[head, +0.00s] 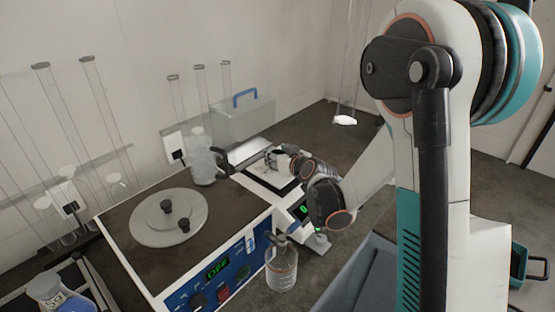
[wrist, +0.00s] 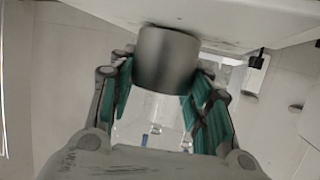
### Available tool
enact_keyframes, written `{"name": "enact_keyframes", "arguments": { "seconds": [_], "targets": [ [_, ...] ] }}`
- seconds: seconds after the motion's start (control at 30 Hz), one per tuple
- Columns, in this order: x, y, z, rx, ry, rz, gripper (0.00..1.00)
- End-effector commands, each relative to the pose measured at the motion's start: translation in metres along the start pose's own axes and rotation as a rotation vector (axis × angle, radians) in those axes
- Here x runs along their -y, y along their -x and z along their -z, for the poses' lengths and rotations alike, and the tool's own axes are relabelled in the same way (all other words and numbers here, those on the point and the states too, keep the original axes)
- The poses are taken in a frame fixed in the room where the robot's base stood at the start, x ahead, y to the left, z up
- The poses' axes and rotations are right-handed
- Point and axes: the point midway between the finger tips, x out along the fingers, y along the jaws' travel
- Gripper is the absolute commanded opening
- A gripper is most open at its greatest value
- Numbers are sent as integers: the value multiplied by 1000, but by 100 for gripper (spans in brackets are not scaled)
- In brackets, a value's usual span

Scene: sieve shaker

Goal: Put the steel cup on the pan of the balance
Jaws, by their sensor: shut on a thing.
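The steel cup (wrist: 167,60) is a plain grey cylinder in the wrist view. My gripper (wrist: 165,82) is shut on it, with a teal-padded finger on each side. In the head view my gripper (head: 278,160) is over the balance (head: 297,212), a white unit with a dark-framed top and a green display that seems to read 0. The cup is mostly hidden there by my gripper and wrist. The pan is partly covered too. I cannot tell whether the cup touches the pan or hangs just above it.
The sieve shaker (head: 220,275) with a round grey lid (head: 168,217) stands left of the balance. A cloudy bottle (head: 201,160) and a clear box with a blue handle (head: 243,118) are behind. A glass bottle (head: 282,268) stands in front. Tall glass tubes (head: 60,150) line the left wall.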

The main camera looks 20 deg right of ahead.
Motion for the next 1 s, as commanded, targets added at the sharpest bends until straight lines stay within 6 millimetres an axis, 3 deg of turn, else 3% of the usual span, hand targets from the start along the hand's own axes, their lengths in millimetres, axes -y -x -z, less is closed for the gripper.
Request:
{"name": "enact_keyframes", "arguments": {
  "seconds": [0.37, 0.4, 0.47, 0.5, 0.9, 1.0],
  "targets": [
    [0, -2, -5, 0, 0, 0, 18],
    [0, -2, -5, 0, 0, 0, 49],
    [0, -2, -4, 0, 0, 0, 63],
    [0, -2, -4, 0, 0, 0, 65],
    [0, 0, -1, 0, 0, 0, 65],
    [0, 11, 0, 0, 0, -1, 65]
  ]
}}
